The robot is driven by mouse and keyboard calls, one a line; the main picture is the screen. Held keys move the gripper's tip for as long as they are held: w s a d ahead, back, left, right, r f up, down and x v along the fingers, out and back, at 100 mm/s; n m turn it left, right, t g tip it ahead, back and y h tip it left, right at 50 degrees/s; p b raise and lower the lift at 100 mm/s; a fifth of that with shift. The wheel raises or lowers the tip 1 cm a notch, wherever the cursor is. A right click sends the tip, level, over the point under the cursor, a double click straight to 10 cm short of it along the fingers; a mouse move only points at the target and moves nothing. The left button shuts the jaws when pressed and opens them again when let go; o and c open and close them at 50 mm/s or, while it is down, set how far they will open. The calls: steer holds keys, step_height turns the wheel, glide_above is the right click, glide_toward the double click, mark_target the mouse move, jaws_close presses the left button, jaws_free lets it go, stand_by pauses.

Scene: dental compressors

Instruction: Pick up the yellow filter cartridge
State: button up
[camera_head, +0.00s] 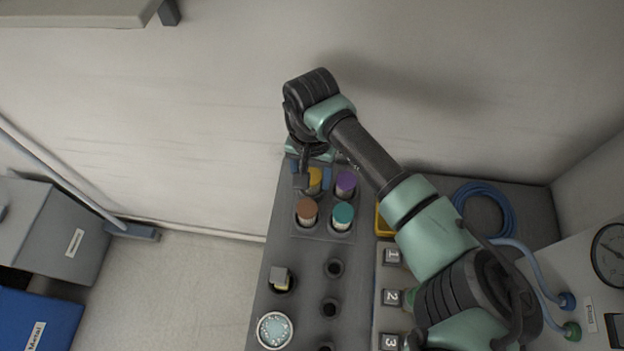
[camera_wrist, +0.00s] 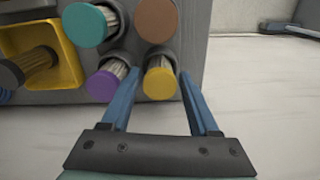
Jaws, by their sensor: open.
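The yellow filter cartridge (camera_head: 314,181) stands at the back left of a grey holder with other cartridges. It also shows in the wrist view (camera_wrist: 159,84), its round yellow cap facing the camera. My gripper (camera_wrist: 160,78) is open, with its two blue fingers pointing at the yellow cartridge, one on each side of its cap. In the head view my gripper (camera_head: 312,178) is at the yellow cartridge and partly hides it. Whether the fingers touch the cap cannot be told.
Close by are a purple cartridge (camera_head: 346,183), a teal one (camera_head: 343,215) and a brown one (camera_head: 307,210). A yellow container (camera_wrist: 62,50) lies beside the holder. A coiled blue hose (camera_head: 486,208) lies at the right. The wall is close behind.

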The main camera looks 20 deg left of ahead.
steer(key=shift+f, duration=0.75)
jaws_close()
steer(key=shift+r, duration=0.1)
